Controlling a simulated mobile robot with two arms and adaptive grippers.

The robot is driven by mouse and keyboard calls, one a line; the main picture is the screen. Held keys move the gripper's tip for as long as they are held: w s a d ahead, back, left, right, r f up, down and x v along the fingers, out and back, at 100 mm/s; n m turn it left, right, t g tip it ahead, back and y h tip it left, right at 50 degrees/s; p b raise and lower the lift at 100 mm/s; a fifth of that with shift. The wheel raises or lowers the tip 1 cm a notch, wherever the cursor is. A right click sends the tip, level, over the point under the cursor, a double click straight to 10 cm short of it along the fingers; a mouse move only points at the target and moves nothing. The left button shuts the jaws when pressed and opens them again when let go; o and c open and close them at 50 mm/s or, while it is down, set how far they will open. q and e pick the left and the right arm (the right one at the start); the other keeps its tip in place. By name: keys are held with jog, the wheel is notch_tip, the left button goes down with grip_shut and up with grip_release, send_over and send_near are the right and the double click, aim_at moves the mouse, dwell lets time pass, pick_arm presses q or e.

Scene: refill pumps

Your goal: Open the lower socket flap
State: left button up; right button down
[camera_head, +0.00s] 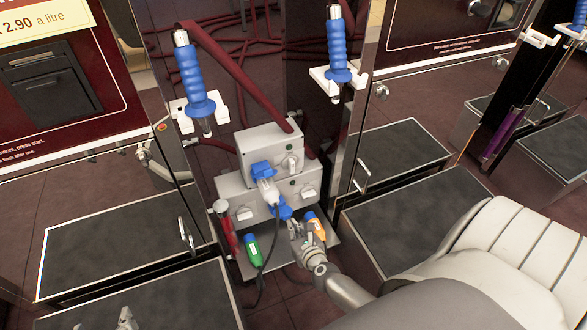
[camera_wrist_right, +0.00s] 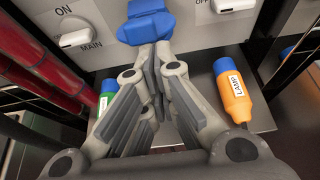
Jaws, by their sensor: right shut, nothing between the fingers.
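The lower socket flap (camera_head: 284,209) is blue and sits on the front of the lower grey socket box (camera_head: 232,193). In the right wrist view the blue flap (camera_wrist_right: 147,22) is straight ahead of my fingertips and hides its socket. My right gripper (camera_head: 293,228) is shut and empty, its tips (camera_wrist_right: 156,50) at the flap's lower edge. I cannot tell whether they touch it. My left gripper (camera_head: 103,321) shows only as two separated fingertips at the bottom left, open and far from the box.
A white plug (camera_head: 268,188) is under the upper blue flap (camera_head: 262,169). A green plug (camera_head: 251,250) and an orange plug marked LAMP (camera_wrist_right: 233,92) lie on the shelf below. White switches, one marked MAIN (camera_wrist_right: 75,38), flank the flap. Blue-handled nozzles (camera_head: 190,75) hang above.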

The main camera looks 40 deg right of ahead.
aim_at(289, 215)
jog(key=r+p, duration=0.2)
jog(key=r, duration=0.1)
jog(key=shift+w+r, duration=0.3)
jog(key=shift+w, duration=0.05)
pick_arm(q)
jog(key=s+a+f+g+y, duration=0.1)
jog(key=s+a+f+g, duration=0.1)
jog(key=s, duration=0.4)
jog(key=s+a+f+g+p, duration=0.1)
jog(key=s+a+f+g, duration=0.1)
jog(key=s+g, duration=0.2)
jog(key=shift+s+f+g+y, duration=0.3)
jog(key=shift+s+g+y, duration=0.1)
jog(key=shift+s, duration=0.5)
pick_arm(e)
jog(key=shift+w+r, duration=0.15)
jog(key=shift+r, duration=0.1)
jog(key=shift+d, duration=0.1)
pick_arm(q)
jog(key=shift+r, duration=0.1)
pick_arm(e)
jog(key=shift+r, duration=0.1)
